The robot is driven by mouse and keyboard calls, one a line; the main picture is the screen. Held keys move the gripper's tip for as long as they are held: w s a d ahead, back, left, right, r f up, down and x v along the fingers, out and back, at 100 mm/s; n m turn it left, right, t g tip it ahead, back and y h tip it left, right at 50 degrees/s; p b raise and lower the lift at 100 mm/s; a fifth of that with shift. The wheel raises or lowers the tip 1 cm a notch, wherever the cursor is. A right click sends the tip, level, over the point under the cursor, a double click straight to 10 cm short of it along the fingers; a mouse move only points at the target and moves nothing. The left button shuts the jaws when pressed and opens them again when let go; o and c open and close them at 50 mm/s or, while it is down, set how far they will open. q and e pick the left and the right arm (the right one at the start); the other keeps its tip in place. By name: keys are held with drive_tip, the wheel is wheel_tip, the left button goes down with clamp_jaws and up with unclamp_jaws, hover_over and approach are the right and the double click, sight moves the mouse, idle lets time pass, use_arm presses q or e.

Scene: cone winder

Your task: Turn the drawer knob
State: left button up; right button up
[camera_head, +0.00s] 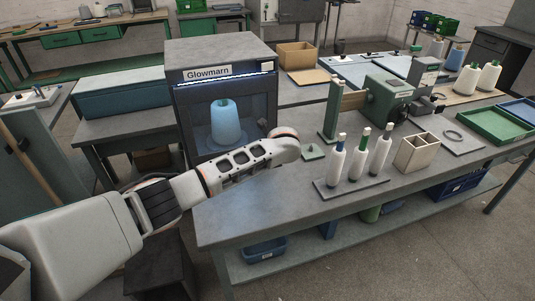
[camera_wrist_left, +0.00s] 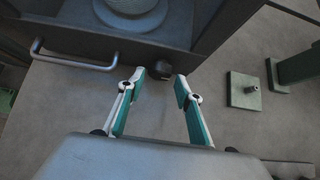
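A small dark round knob (camera_wrist_left: 162,69) sits at the lower front edge of the dark cabinet in the left wrist view. My left gripper (camera_wrist_left: 160,84) is open, its two green-and-white fingers pointing toward the knob. The knob shows between and slightly beyond the fingertips; I cannot tell whether they touch it. A metal bar handle (camera_wrist_left: 75,61) is to the left of it. In the head view the cabinet labelled Glowmarn (camera_head: 222,55) stands on the bench, a pale blue cone inside. My left arm reaches across its lower front; the knob and fingers are hidden there. My right gripper is not in view.
A green square base with a peg (camera_wrist_left: 244,90) and a green post (camera_wrist_left: 298,68) stand right of the gripper. Farther right on the grey bench (camera_head: 275,210) are a rack of white bobbins (camera_head: 350,186) and a beige box (camera_head: 416,153). The bench's front left is clear.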

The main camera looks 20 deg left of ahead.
use_arm(q)
drive_tip(key=v, duration=0.8)
drive_tip(key=shift+s, duration=0.2)
drive_tip(key=shift+d, duration=0.15)
